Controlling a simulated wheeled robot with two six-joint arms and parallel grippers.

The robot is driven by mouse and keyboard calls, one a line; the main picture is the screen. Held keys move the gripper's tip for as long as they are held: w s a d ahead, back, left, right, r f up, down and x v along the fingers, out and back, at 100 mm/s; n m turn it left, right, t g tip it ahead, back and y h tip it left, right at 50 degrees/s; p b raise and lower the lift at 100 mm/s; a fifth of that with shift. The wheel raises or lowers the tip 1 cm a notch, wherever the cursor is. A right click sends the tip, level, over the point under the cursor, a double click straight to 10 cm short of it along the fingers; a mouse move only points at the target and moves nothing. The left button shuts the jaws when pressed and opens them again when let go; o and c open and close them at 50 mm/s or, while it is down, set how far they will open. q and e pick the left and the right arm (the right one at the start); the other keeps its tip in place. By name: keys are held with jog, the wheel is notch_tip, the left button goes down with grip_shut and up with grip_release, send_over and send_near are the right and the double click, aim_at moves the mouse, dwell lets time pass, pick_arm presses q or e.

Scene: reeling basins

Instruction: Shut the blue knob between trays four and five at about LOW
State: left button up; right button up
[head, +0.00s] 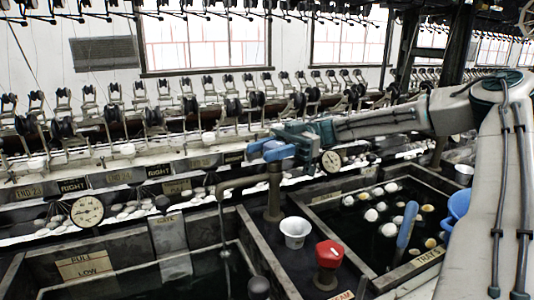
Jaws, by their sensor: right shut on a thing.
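The blue knob (268,149) sits on top of an upright brown pipe (273,190) with a side spout, at the wall between two dark basins. My right gripper (284,147) reaches in from the right and is shut on the blue knob; its jaws hide part of it. A FULL/LOW sign (86,266) is on the left basin. The right basin (330,200) holds dark water with pale cocoons and has a TRAY 5 label (428,258). I cannot read the knob's setting. My left gripper is not in view.
A white cup (296,232) and a red knob (328,254) stand on the divider below the pipe. A blue bowl (457,206) and a blue handle (406,226) are at the right basin. Round gauges (87,210) and reeling machinery line the back.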

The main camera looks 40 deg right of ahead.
dwell(0.3)
jog(key=o, duration=1)
jog(key=shift+c, duration=0.2)
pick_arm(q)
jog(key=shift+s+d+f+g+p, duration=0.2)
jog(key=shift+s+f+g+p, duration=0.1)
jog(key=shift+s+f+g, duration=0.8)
pick_arm(e)
jog(key=d, duration=1.1)
jog(key=shift+s, duration=0.25)
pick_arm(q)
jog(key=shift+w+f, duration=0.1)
